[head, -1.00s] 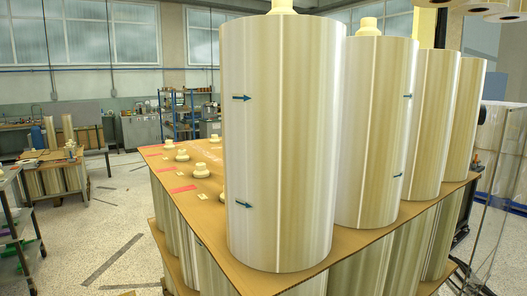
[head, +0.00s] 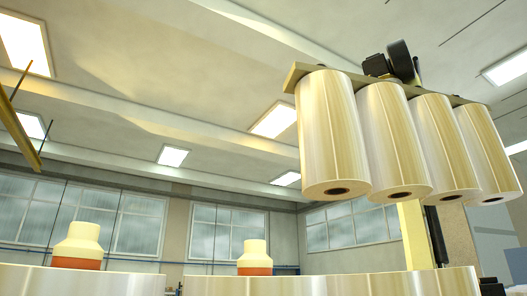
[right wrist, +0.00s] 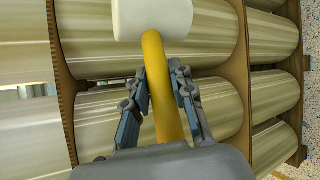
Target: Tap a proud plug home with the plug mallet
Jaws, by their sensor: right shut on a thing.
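The plug mallet shows in the right wrist view, with a white head (right wrist: 152,18) and a yellow handle (right wrist: 160,85). My right gripper (right wrist: 163,80) is shut around the handle, with the head beyond the fingertips. In the head view, a cream plug (head: 78,243) with an orange band at its base stands on top of a roll at lower left. A second such plug (head: 253,254) stands on another roll right of it. Both look upright. The plugs' lower ends are hidden. No gripper shows in the head view, and my left gripper is out of sight.
Roll tops (head: 330,284) line the bottom edge of the head view. Several rolls (head: 333,135) hang from an overhead bar at upper right. In the right wrist view, stacked rolls (right wrist: 205,105) lie behind the mallet, with brown sheets (right wrist: 245,90) between layers.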

